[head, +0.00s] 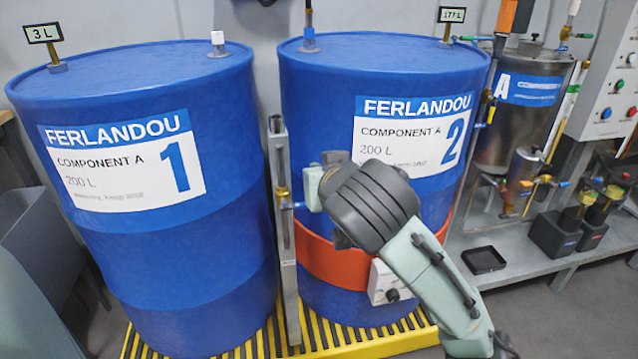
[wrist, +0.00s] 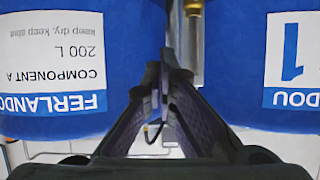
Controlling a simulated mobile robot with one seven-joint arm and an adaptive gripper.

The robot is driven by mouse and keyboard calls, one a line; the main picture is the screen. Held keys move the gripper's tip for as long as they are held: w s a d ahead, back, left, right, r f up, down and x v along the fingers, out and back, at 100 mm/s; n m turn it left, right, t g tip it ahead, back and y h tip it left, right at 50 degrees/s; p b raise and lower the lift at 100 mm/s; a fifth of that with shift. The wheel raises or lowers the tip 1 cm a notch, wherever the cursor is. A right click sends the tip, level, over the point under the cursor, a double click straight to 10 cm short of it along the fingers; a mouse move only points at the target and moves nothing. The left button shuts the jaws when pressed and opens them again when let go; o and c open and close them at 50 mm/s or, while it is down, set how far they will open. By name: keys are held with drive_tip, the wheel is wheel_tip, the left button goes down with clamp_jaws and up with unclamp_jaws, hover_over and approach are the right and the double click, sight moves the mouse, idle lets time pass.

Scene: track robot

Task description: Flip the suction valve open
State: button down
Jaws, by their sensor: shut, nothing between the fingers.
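A slim metal post (head: 289,260) stands between the two blue drums. It carries a brass fitting (head: 283,194) with a small blue lever (head: 300,205), which looks like the suction valve; its exact position is too small to tell. In the wrist view a brass fitting (wrist: 193,8) on a metal pipe (wrist: 194,55) shows just right of my fingertips. My gripper (wrist: 163,62) is shut and empty, its tips close together, pointing into the gap between the drums. In the head view my wrist hides most of it. Contact with the lever cannot be told.
Blue drum 1 (head: 180,265) and blue drum 2 (head: 315,95) stand on a yellow grated pallet (head: 375,347). Drum 2 wears an orange band (head: 325,262) with a control box. A steel tank (head: 525,115) and a bench (head: 530,250) stand at right.

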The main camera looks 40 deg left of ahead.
drive_tip(key=x, duration=0.8)
drive_tip(key=shift+w+a+f, duration=0.2)
drive_tip(key=shift+w+f, duration=0.05)
drive_tip(key=shift+f, duration=0.05)
drive_tip(key=shift+s+d+f, duration=0.15)
drive_tip(key=shift+f, duration=0.75)
drive_tip(key=shift+s+d+f, duration=0.15)
drive_tip(key=shift+s+f, duration=0.05)
drive_tip(key=shift+f, duration=0.75)
